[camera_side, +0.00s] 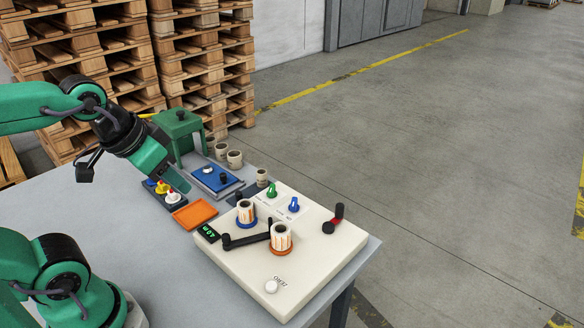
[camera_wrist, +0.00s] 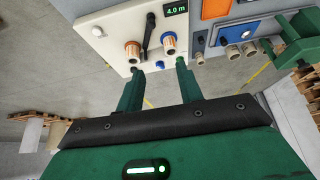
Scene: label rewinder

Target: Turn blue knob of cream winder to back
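The cream winder (camera_side: 325,262) stands on the table, and its top panel also shows in the wrist view (camera_wrist: 100,48). Its blue knob (camera_side: 294,205) is upright near the far edge, right of a green knob (camera_side: 272,189). In the wrist view, the blue knob is small and hard to make out near the fingertips. My gripper (camera_wrist: 160,68) is open, with a wide gap between its two green fingers and nothing held. In the side view my gripper (camera_side: 180,182) hangs left of the winder, above the orange tray's far side, apart from the knob.
The winder carries a blue-based roll (camera_side: 246,211), an orange-based roll (camera_side: 281,237), a black arm (camera_side: 243,241) and a black-and-red crank (camera_side: 334,219). An orange tray (camera_side: 194,215), a blue device (camera_side: 216,178), several small rolls and a green press (camera_side: 179,130) stand left and behind.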

